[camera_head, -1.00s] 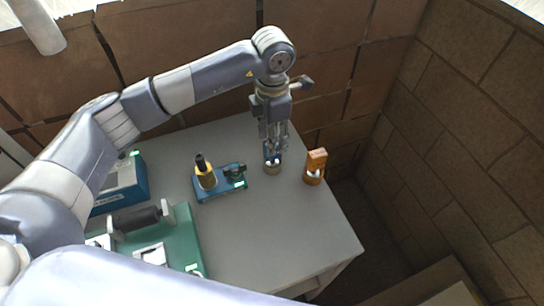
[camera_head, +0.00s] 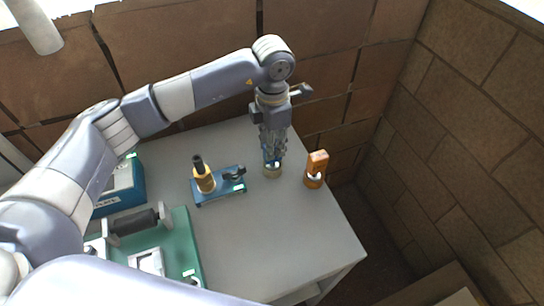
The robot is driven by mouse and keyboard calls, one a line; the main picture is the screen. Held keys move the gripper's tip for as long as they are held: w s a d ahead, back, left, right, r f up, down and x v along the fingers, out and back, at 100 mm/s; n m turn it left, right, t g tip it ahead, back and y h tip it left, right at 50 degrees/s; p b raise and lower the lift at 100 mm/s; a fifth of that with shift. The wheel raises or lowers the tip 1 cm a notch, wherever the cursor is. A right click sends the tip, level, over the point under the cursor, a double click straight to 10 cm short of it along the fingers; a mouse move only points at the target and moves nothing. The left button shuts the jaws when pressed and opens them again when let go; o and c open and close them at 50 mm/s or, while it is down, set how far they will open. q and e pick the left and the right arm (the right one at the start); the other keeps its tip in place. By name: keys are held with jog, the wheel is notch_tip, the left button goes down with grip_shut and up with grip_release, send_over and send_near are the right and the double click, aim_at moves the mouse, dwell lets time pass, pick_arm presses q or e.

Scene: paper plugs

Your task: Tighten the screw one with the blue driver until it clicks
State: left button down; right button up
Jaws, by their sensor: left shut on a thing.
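My left gripper (camera_head: 273,156) points down at the back right of the grey table. It is shut on the blue driver (camera_head: 272,163), which is mostly hidden between the fingers. I cannot make out screw one. My right gripper is not in view.
An orange driver (camera_head: 318,163) stands in another holder just right of my left gripper. A green fixture with a black roller (camera_head: 180,235) and a blue box (camera_head: 122,190) are at the left. The table's front right (camera_head: 300,235) is clear. A brick wall stands close behind.

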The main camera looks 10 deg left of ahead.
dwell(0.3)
pick_arm(q)
jog(key=shift+r+p, duration=1.5)
jog(key=shift+r, duration=2.05)
